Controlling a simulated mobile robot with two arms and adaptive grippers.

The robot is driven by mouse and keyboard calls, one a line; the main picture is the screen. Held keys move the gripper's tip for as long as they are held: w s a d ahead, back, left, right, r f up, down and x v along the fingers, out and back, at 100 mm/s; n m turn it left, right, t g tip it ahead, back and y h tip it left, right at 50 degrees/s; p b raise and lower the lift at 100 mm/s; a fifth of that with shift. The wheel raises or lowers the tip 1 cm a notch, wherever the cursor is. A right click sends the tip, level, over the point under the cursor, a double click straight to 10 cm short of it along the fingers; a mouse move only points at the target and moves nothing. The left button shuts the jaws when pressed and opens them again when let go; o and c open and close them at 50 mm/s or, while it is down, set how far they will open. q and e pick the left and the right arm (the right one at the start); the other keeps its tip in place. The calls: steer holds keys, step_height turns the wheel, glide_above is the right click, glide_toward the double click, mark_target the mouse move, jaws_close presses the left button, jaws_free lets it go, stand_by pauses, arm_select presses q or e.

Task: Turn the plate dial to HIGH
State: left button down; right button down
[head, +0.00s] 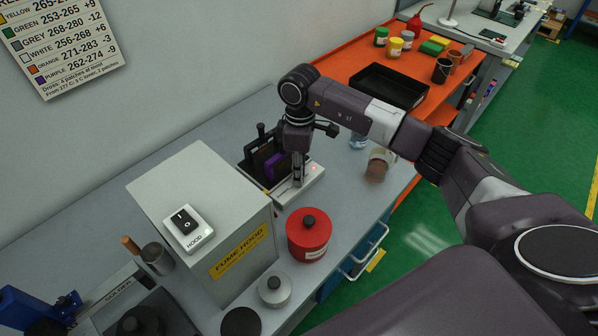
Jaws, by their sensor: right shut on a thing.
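The hot plate (311,177) is a low white unit on the grey bench, with a small red light near its right corner. A dark rack with a purple block (275,166) stands on or at its back. My right gripper (298,182) points down at the plate's front edge, its fingers shut on the plate dial. The fingers hide the dial, so its setting and markings cannot be read. My left gripper is not in view.
The white fume hood box (160,185) with its switch (185,222) stands left of the plate. A red lidded jar (309,240) stands in front, and a brownish jar (378,166) to the right. An orange bench (345,66) with a black tray (388,86) lies beyond.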

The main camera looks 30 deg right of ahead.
steer(key=c, duration=1.8)
jaws_free()
steer(key=shift+r, duration=0.15)
steer(key=shift+w+d+r, duration=0.1)
steer(key=shift+r, duration=1.9)
steer(key=shift+w+d+r, duration=0.1)
steer(key=shift+r, duration=1.85)
